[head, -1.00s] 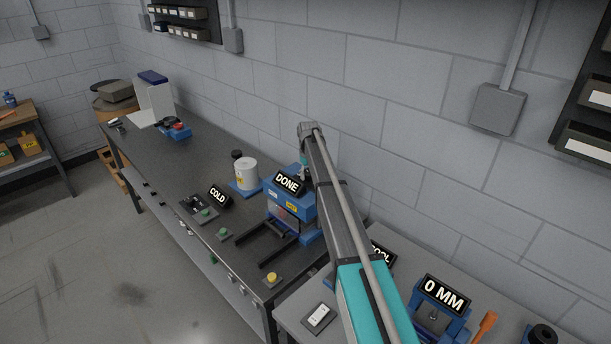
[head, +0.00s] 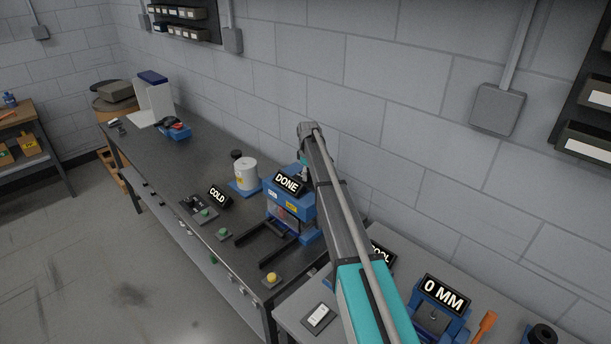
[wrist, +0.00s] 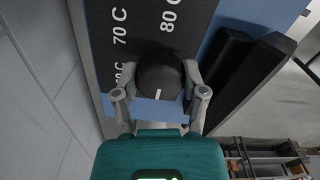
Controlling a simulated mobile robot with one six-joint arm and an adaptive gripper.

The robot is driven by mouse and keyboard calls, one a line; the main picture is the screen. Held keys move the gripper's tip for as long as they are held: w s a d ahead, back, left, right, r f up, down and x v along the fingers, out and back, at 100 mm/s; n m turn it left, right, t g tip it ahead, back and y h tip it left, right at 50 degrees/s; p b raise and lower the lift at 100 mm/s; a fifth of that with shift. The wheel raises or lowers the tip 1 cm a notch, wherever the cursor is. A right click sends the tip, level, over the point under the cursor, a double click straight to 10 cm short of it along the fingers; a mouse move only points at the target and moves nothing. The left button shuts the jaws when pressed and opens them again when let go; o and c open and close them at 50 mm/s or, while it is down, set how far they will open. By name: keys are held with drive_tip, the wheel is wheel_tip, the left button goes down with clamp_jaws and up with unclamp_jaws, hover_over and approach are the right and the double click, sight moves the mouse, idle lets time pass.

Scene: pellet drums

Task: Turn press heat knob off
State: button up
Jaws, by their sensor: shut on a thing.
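The dark round knob (wrist: 160,74) sits in the middle of the wrist view, on a dark dial panel (wrist: 140,28) with a blue border. A short white mark shows on the knob's lower side, towards my gripper's palm. The labels 70 C and 80 C show above it; another label at its left is partly hidden. My gripper (wrist: 159,78) is shut on the knob, one finger on each side. In the head view the blue press (head: 290,208) carries a DONE sign (head: 287,183). My arm reaches behind it, and the gripper and knob are hidden there.
Left of the press stand a COLD sign (head: 218,194), a white pot (head: 246,173) on a blue base, and green buttons. A yellow button (head: 272,279) is near the bench's front edge. The wall (head: 400,110) runs close behind my arm. A 0 MM display (head: 444,292) stands at the right.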

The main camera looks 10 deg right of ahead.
drive_tip(key=o, duration=1.1)
drive_tip(key=shift+o, duration=0.2)
drive_tip(key=shift+r, duration=0.15)
